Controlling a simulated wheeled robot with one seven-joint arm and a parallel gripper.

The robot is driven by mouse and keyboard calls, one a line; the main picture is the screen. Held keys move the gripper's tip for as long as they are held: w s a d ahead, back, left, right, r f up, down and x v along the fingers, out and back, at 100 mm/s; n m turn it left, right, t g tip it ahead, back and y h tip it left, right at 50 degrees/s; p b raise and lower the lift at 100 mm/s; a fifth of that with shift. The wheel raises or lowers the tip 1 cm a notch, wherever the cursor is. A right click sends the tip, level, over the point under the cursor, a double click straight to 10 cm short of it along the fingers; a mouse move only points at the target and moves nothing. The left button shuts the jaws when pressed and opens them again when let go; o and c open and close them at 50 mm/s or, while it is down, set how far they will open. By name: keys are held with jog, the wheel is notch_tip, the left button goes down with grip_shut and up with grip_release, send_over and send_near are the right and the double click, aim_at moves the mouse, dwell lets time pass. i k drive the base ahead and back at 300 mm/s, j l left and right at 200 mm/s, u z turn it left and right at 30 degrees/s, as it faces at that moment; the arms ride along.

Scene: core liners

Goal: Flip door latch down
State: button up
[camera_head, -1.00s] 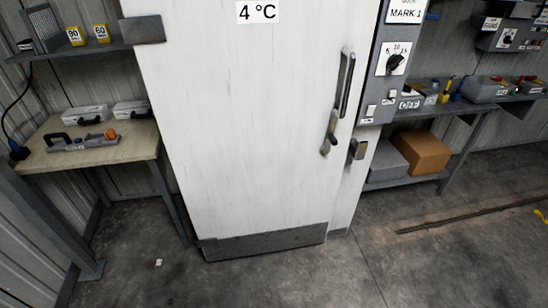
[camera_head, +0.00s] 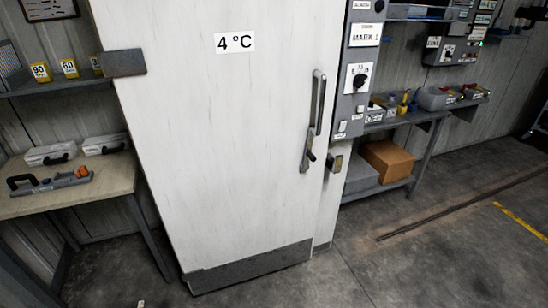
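The tall white door (camera_head: 215,150) with a "4 °C" label stands upright in the middle of the view and looks closed. A long dark handle (camera_head: 318,102) runs vertically near its right edge. Just below it is the door latch (camera_head: 308,148), a dark lever lying close along the door, with a knob-like end at its lower part. A small metal catch (camera_head: 335,163) sits on the frame to the right of the latch. My gripper is not in the view.
A table (camera_head: 75,195) with cases stands at left under a shelf (camera_head: 50,86). A control panel (camera_head: 358,75) is right of the door. A workbench (camera_head: 425,118) with a cardboard box (camera_head: 388,161) below is further right.

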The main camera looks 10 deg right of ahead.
aim_at(309, 156)
jog(key=i+l+u, duration=0.1)
jog(key=l+u, duration=0.2)
jog(key=i+l+u, duration=0.1)
jog(key=l+u, duration=0.85)
jog(key=l, duration=3.35)
jog(key=i+l+u, duration=0.2)
jog(key=i+l, duration=0.1)
